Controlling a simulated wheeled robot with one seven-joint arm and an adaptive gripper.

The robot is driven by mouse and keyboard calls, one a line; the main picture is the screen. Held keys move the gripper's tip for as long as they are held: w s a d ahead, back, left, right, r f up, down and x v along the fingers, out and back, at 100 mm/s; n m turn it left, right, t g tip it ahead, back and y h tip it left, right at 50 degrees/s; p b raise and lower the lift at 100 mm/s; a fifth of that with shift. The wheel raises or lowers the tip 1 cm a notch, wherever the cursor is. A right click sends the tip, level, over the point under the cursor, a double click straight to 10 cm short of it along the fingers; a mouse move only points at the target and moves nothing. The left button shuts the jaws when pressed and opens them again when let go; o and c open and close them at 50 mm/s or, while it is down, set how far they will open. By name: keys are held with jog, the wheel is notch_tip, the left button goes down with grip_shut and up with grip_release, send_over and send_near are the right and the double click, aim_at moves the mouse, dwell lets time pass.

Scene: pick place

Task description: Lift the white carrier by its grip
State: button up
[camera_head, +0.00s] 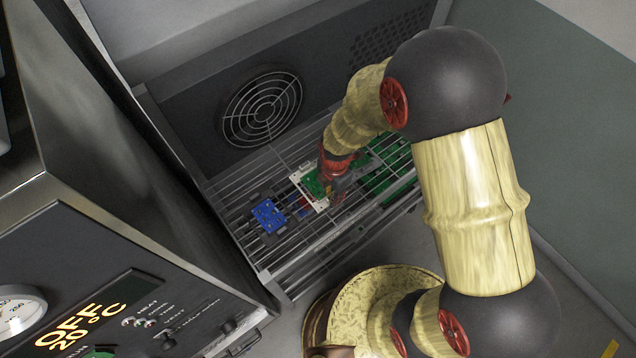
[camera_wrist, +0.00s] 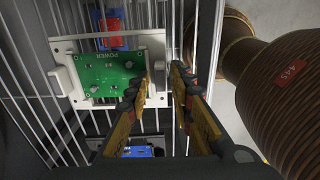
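The white carrier (camera_wrist: 66,47) lies on the wire rack and holds a green circuit board (camera_wrist: 108,72) marked POWER. In the head view the carrier (camera_head: 297,177) is partly hidden by my gripper (camera_head: 336,186). In the wrist view my gripper (camera_wrist: 159,76) is open, with its two fingertips apart at the carrier's right side. A pale upright tab (camera_wrist: 158,70), which looks like the grip, shows between the fingertips. I cannot tell whether either finger touches it.
The wire rack (camera_head: 262,262) is inside an open metal chamber with a round fan grille (camera_head: 262,106) at its back. A blue part (camera_head: 268,215) lies left of the carrier, and green boards (camera_head: 388,178) lie to the right. A control panel (camera_head: 95,322) stands at lower left.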

grip_shut()
jog(key=shift+r, duration=0.1)
dwell(0.4)
